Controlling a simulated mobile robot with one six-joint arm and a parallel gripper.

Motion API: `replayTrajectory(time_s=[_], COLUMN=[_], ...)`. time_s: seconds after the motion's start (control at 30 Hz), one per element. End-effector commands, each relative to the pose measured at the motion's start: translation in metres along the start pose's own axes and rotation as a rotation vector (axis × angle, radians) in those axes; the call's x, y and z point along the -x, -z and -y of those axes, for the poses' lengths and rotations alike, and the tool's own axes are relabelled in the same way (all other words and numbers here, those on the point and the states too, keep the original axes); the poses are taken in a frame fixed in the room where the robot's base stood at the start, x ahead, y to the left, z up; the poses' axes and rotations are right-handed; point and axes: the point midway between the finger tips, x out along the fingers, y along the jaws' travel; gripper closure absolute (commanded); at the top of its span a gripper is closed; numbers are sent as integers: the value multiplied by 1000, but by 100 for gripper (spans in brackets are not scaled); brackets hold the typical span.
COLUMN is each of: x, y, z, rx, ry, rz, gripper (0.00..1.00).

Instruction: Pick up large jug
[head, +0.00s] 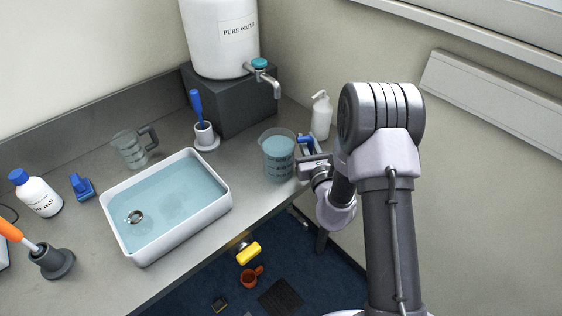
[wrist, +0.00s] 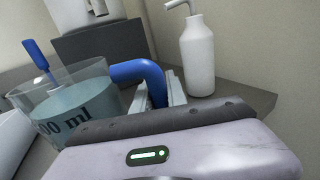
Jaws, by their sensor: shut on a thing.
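The large jug (head: 278,158) is clear with a blue handle (head: 306,144) and holds bluish water. It is upright near the right end of the bench, and I cannot tell whether its base touches the bench. My gripper (head: 308,160) is to its right, shut on the blue handle. In the wrist view the jug (wrist: 75,105) is at the left, with "00 ml" readable on its wall. Its blue handle (wrist: 138,70) runs down between my fingers (wrist: 160,98). The lower part of the handle is hidden.
A white basin (head: 222,200) of water stands left of the jug. Behind are a white water tank (head: 220,50) with a tap, a white pump bottle (head: 321,118) and a blue-handled brush (head: 200,120). A smaller jug (head: 130,150) is farther left.

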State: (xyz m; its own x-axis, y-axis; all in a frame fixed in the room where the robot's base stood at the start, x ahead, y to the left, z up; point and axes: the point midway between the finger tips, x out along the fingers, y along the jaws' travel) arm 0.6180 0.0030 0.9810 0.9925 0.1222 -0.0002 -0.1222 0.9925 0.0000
Motion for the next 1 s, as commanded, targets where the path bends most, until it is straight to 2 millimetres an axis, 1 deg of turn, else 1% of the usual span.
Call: replayTrajectory(time_s=[0.2,0.27,0.37,0.5,0.6,0.7,0.8,1.0], x=[0,0,0,0,0,0,0,0], y=[-2,-6,-26,-65,-85,-98,-102,-101], z=[0,0,0,0,0,0,0,0], rx=[-1,-1,-1,-1,-1,-1,-1,-1], ry=[0,1,1,1,1,0,0,1], rz=[3,3,5,7,5,5,3,2], gripper=[100,100,100,100,100,100,100,100])
